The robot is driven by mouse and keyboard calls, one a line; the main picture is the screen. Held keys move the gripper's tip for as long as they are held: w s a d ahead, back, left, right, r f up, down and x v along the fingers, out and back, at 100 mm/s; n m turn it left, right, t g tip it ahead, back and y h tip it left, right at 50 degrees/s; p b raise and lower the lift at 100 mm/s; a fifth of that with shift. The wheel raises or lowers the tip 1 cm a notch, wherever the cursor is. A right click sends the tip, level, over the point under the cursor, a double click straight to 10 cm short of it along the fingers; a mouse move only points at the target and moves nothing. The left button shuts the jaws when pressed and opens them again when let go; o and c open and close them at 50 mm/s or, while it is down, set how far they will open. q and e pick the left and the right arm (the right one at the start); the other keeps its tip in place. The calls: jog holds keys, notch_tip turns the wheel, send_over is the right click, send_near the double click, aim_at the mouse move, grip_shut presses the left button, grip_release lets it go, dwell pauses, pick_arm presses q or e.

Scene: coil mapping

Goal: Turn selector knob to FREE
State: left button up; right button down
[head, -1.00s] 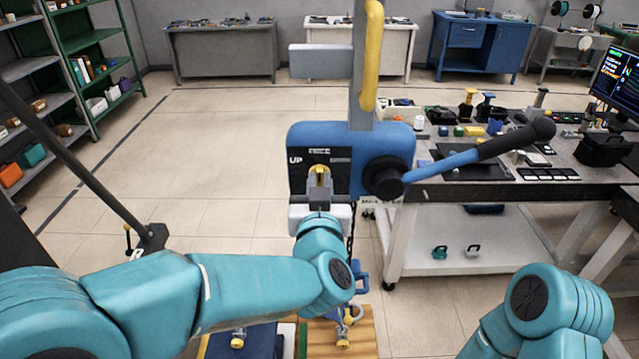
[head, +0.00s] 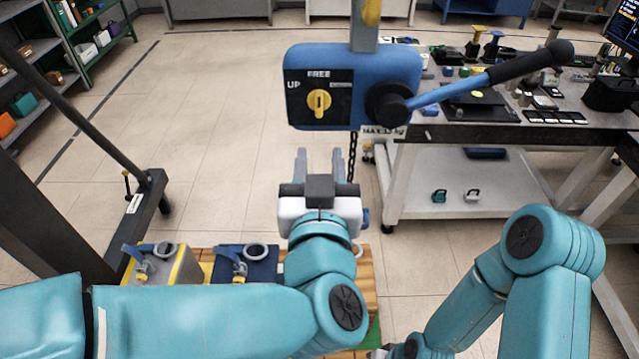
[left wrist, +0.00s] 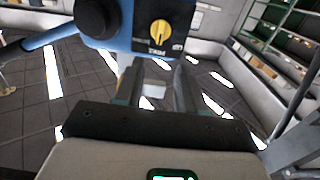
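The yellow selector knob (head: 319,103) sits on the black face plate of the blue hoist body (head: 385,62). Its bar stands about upright, with one end toward the white FREE label (head: 319,74) above it. The UP label (head: 293,85) is to its left; another label at right is too small to read. My left gripper (head: 319,160) is below and apart from the knob, its two fingers spread with nothing between them. The left wrist view shows the knob (left wrist: 159,32) inverted, just beyond the open fingertips.
A blue lever with a black grip (head: 520,65) reaches right from the hoist. A chain (head: 352,160) hangs below it. A workbench (head: 455,131) with tools stands at right. Blocks with shackles (head: 245,262) rest on a wooden pallet below. Open floor lies at left.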

pick_arm(q)
jog(key=s, duration=0.3)
dwell(0.5)
